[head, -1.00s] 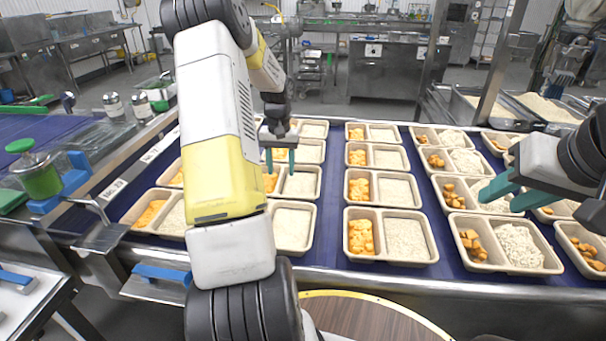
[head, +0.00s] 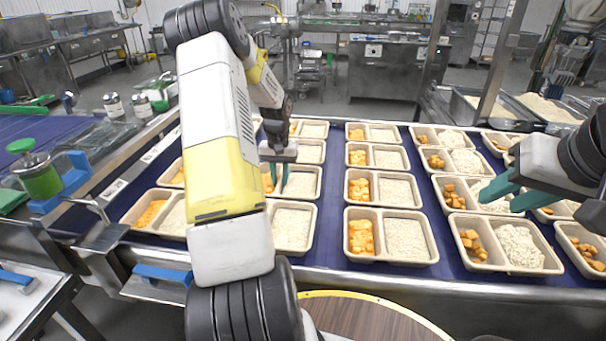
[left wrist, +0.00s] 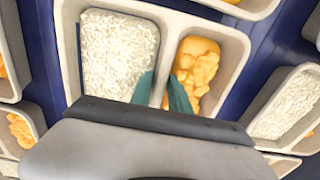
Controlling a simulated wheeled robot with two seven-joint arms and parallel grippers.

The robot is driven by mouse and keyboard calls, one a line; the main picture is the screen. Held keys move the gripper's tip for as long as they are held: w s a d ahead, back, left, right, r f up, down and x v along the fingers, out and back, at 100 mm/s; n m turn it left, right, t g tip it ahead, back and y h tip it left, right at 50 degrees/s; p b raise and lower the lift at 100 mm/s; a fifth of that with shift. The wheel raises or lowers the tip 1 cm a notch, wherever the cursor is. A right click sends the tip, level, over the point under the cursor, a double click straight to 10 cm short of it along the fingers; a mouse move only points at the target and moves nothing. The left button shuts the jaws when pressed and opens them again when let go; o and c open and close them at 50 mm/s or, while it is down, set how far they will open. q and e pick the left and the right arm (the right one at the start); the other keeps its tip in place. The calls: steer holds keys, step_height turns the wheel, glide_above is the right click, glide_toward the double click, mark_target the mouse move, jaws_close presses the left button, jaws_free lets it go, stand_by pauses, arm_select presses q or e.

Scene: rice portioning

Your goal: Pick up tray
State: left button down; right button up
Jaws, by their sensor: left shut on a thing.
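A beige two-compartment tray (head: 320,182) holds white rice on one side and orange chunks on the other. It lies on the blue belt, partly behind my left arm. My left gripper (head: 278,178) points down at it, shut on its middle divider. In the left wrist view the green fingers (left wrist: 162,92) straddle the divider of the tray (left wrist: 238,45), rice to the left and orange chunks to the right. The tray's near edge is hidden there by the gripper body. My right gripper (head: 499,201) is open and empty above trays at the right, its fingers apart.
Several similar trays stand close around in rows, including one in front (head: 312,240) and a column to the right (head: 392,262). Blue belt (head: 332,215) shows in narrow gaps between them. A green-lidded jar (head: 40,178) stands at the left edge.

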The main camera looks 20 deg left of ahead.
mark_target(280, 178)
arm_select(q)
steer(key=shift+r, duration=0.1)
step_height(280, 178, up, 9)
steer(key=shift+r, duration=0.1)
steer(key=shift+f, duration=2.35)
